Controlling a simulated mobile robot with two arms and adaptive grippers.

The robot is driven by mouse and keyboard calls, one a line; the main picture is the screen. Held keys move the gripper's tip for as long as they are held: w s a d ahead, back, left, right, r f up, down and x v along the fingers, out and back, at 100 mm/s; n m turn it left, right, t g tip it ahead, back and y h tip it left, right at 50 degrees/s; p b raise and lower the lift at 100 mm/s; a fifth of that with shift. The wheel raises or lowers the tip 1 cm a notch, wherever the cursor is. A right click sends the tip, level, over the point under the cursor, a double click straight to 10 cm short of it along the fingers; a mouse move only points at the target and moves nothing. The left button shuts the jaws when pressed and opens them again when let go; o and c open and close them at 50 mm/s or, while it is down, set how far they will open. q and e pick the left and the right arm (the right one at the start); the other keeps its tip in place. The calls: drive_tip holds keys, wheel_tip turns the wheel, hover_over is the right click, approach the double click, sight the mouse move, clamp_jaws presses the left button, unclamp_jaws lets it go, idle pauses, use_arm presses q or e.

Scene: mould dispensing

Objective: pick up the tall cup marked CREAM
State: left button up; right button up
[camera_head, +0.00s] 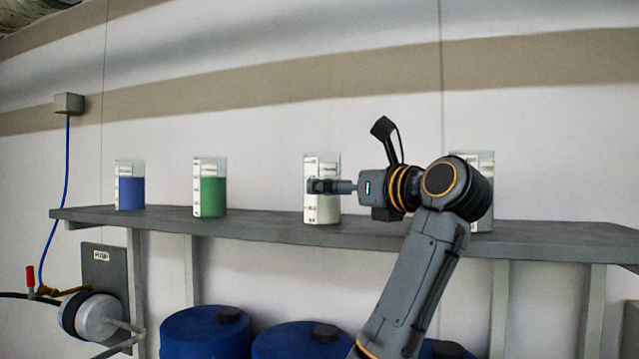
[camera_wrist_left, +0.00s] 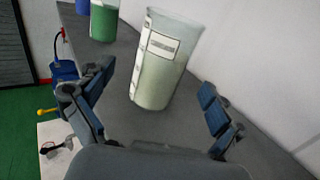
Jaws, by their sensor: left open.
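A tall clear cup (camera_head: 322,209) with a pale cream filling stands upright on the grey shelf, centre of the head view. It also shows large in the left wrist view (camera_wrist_left: 160,70), with a white label and scale whose words I cannot read. My left gripper (camera_head: 325,186) reaches in from the right and overlaps the cup's middle in the head view. In the left wrist view the gripper (camera_wrist_left: 145,98) is open, fingers spread to either side of the cup, with visible gaps. I see no contact. My right gripper is not in view.
On the shelf (camera_head: 270,228) stand a blue-filled cup (camera_head: 131,190) and a green-filled cup (camera_head: 210,190) to the left. Another pale cup (camera_head: 484,175) is partly hidden behind my arm. Blue drums (camera_head: 205,335) sit below; a wall rises behind.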

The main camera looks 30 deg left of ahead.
use_arm(q)
drive_tip(key=shift+w+a+f, duration=0.1)
drive_tip(key=shift+w+a, duration=0.15)
drive_tip(key=shift+w, duration=0.2)
drive_tip(key=shift+w+a+f, duration=0.1)
drive_tip(key=shift+w+a, duration=0.1)
drive_tip(key=shift+w, duration=0.2)
drive_tip(key=shift+a+r+p, duration=0.35)
drive_tip(key=shift+a+p, duration=0.35)
drive_tip(key=shift+p, duration=0.45)
drive_tip(key=shift+w+a+p, duration=0.15)
drive_tip(key=shift+a+p, duration=0.6)
drive_tip(key=shift+a, duration=0.4)
drive_tip(key=shift+w+a+f, duration=0.3)
drive_tip(key=shift+a, duration=0.35)
drive_tip(key=shift+w, duration=0.1)
drive_tip(key=shift+d, duration=0.3)
drive_tip(key=shift+c, duration=1)
drive_tip(key=c, duration=1.4)
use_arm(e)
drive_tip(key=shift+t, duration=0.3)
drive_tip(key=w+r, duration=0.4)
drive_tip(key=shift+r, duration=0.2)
